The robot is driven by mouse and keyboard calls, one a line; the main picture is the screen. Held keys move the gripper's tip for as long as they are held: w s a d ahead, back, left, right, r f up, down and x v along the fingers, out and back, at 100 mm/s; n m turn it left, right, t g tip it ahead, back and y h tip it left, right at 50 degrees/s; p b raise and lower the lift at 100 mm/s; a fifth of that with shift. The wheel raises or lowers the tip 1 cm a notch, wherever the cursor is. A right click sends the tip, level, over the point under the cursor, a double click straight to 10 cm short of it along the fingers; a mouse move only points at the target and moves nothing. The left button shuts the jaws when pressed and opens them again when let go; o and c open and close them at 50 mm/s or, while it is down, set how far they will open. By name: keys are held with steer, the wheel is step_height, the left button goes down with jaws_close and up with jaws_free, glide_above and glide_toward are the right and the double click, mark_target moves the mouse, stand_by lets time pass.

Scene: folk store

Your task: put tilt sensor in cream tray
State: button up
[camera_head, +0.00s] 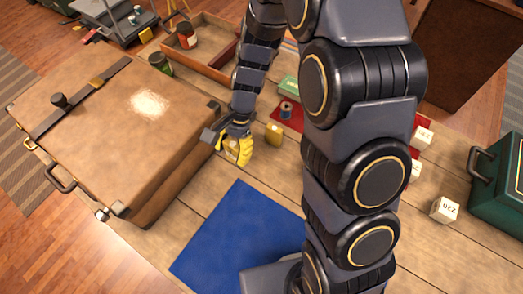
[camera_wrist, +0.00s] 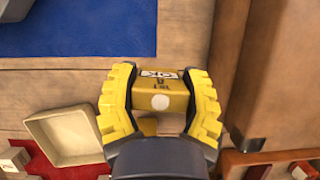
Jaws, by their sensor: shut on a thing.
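The tilt sensor is a small yellow box with dark lettering and a pale round spot; in the wrist view the tilt sensor (camera_wrist: 160,97) sits between the yellow fingers of my gripper (camera_wrist: 160,102). My gripper is shut on it. In the head view my gripper (camera_head: 238,150) is beside the brown suitcase, above the wooden table. The cream tray (camera_wrist: 43,126) is a shallow square tray at lower left in the wrist view, apart from my gripper, with its visible inside empty. I cannot make out the tray in the head view, where my arm covers much of the table.
The brown suitcase (camera_head: 110,110) is a tall obstacle on the left. A blue mat (camera_head: 235,235) lies flat in front. A small yellow object (camera_head: 274,133) stands near my gripper. White cubes (camera_head: 445,209) and a green case (camera_head: 500,180) are on the right.

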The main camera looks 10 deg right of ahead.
steer(key=shift+r, duration=0.2)
steer(key=d+f+m+t, duration=0.3)
steer(key=d+m+t, duration=0.3)
steer(key=d+m, duration=1.6)
steer(key=shift+s+d+f+n, duration=0.1)
steer(key=shift+d+f+n, duration=0.7)
steer(key=shift+f, duration=0.3)
steer(key=shift+d+f+n, duration=0.8)
steer(key=shift+d+f, duration=0.05)
steer(key=shift+f, duration=0.2)
steer(key=shift+s+d+f+n, duration=0.1)
steer(key=shift+d+f+n, duration=0.7)
steer(key=shift+f, duration=0.3)
steer(key=shift+f, duration=0.1)
steer(key=o, duration=1.1)
